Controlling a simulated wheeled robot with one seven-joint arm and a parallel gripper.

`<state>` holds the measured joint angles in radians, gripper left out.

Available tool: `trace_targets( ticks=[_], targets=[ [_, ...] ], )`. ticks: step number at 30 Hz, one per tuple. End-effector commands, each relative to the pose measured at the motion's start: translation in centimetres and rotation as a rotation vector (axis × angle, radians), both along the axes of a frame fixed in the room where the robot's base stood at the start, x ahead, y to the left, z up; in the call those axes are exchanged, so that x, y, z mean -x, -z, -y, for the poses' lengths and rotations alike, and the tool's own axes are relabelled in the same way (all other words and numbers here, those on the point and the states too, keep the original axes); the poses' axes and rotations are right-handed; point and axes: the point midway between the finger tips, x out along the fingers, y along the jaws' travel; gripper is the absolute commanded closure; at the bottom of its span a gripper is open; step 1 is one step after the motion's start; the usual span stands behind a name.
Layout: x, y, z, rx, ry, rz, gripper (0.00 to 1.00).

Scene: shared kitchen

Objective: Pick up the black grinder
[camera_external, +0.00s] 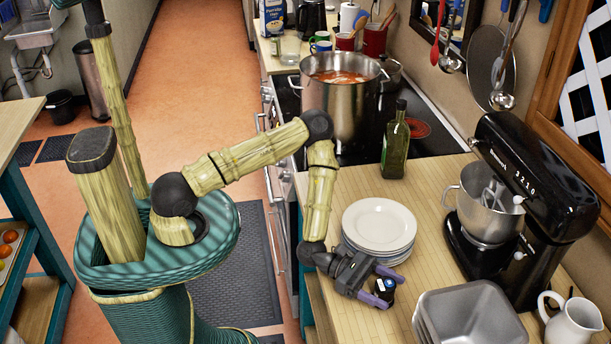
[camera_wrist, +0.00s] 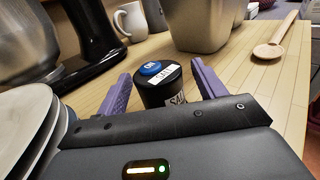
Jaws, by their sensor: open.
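The black grinder (camera_wrist: 161,88) stands upright on the wooden counter, with a blue top and a white label. In the wrist view it is between the two purple fingers of my gripper (camera_wrist: 160,92), with visible gaps at its sides. My gripper is open around it. In the external view the grinder (camera_external: 385,285) shows as a small dark shape with a blue spot at the fingers of my gripper (camera_external: 388,287). Its lower part is hidden behind my gripper body in the wrist view.
A stack of white plates (camera_external: 379,227) stands close beside my gripper. A black stand mixer (camera_external: 525,190), metal pans (camera_external: 468,318) and a white pitcher (camera_external: 573,322) are to the right. A green bottle (camera_external: 396,142) and a large pot (camera_external: 340,98) are behind. A wooden spoon (camera_wrist: 275,45) lies beyond.

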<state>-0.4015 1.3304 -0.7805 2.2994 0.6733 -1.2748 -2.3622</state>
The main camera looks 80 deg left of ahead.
Motion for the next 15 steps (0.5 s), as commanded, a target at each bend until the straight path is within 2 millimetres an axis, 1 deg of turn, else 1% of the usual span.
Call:
trace_targets(
  ticks=[5, 6, 8, 9, 13, 14, 15],
  targets=[
    [0.01, 0.00, -0.01, 0.000, 0.000, 0.000, 0.31],
    [0.01, 0.00, -0.01, 0.000, 0.000, 0.000, 0.38],
    [0.01, -0.01, -0.01, 0.000, 0.000, 0.000, 0.50],
    [0.01, -0.01, -0.01, 0.000, 0.000, 0.000, 0.58],
    [0.01, -0.01, -0.01, 0.000, 0.000, 0.000, 0.84],
    [0.01, -0.01, -0.01, 0.000, 0.000, 0.000, 0.88],
    [0.01, -0.08, 0.00, 0.001, 0.000, 0.001, 0.88]
  ],
)
